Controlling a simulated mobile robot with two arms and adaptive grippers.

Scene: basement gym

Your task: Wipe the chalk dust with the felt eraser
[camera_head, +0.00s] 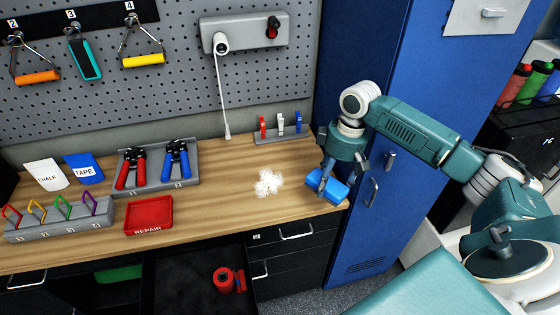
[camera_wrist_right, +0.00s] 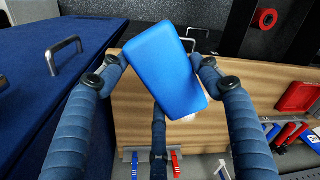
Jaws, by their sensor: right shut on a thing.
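The felt eraser (camera_head: 325,192) is a blue block near the right end of the wooden bench (camera_head: 230,222). My right gripper (camera_head: 328,180) is shut on it from above. In the right wrist view the eraser (camera_wrist_right: 165,68) sits tilted between the fingers (camera_wrist_right: 160,80). I cannot tell whether its underside touches the bench. The chalk dust (camera_head: 268,183) is a white patch on the bench, to the left of the eraser and apart from it. In the wrist view only a bit of the dust (camera_wrist_right: 188,118) shows past the eraser's edge. My left gripper is not in view.
A red REPAIR tray (camera_head: 149,229) stands left of the dust. A small rack (camera_head: 283,137) with red, white and blue items stands behind it. A plier holder (camera_head: 155,168) is further left. A blue locker (camera_head: 362,240) stands close on the right. The bench around the dust is clear.

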